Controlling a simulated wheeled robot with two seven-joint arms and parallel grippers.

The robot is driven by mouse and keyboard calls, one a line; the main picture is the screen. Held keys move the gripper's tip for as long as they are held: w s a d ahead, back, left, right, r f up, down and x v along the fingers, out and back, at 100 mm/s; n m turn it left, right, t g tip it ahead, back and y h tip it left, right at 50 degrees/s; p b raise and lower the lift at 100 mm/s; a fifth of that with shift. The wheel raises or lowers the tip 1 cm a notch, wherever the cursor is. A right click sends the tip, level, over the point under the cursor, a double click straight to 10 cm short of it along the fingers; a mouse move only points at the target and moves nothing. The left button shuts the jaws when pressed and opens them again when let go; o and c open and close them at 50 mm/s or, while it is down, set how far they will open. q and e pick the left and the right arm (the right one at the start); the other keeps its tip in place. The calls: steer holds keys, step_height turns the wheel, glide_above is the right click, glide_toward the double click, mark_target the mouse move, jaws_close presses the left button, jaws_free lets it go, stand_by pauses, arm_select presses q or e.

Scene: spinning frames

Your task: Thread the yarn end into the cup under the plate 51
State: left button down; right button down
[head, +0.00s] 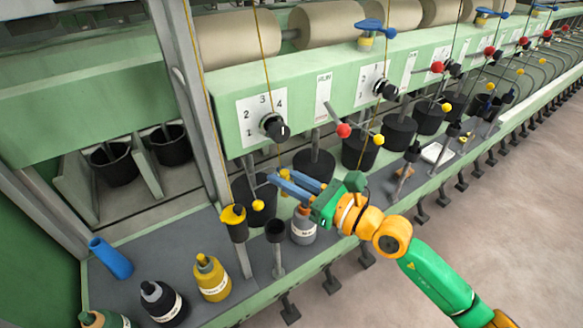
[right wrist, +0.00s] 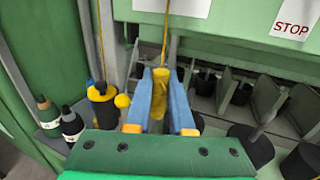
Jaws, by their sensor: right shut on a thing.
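My right gripper (head: 284,184), with blue fingers, is shut on a yellow yarn end (head: 285,178). In the right wrist view, the yellow piece (right wrist: 158,92) sits between the fingers (right wrist: 160,112), and a thin yarn (right wrist: 165,38) runs up from it. A black cup with a yellow rim (head: 238,230) stands on a post left of the gripper; it also shows in the right wrist view (right wrist: 104,110). A black cup (head: 275,231) on a post stands below the gripper. A white dial plate (head: 258,105) is above; I cannot read 51 on any plate. My left gripper is not in view.
Bottles stand on the grey shelf: yellow (head: 212,281), black (head: 158,303), and grey (head: 303,228) close under my right gripper. A blue cylinder (head: 110,258) is at the left. Red and yellow knobbed levers (head: 345,131) jut out along the green machine. The floor at right is clear.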

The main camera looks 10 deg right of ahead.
steer(key=b, duration=1.1)
glide_above(275, 219)
steer(key=d+v, duration=0.1)
steer(key=v, duration=0.2)
step_height(275, 219, down, 10)
steer(key=a+p, duration=0.1)
steer(key=a+r, duration=0.1)
steer(key=shift+a+r+p, duration=0.1)
steer(key=shift+a+p, duration=0.3)
steer(key=f+b, duration=0.2)
steer(key=shift+a+f, duration=0.35)
steer(key=shift+w+d+f+b, duration=0.15)
steer(key=shift+f+b, duration=0.35)
steer(key=shift+f, duration=0.1)
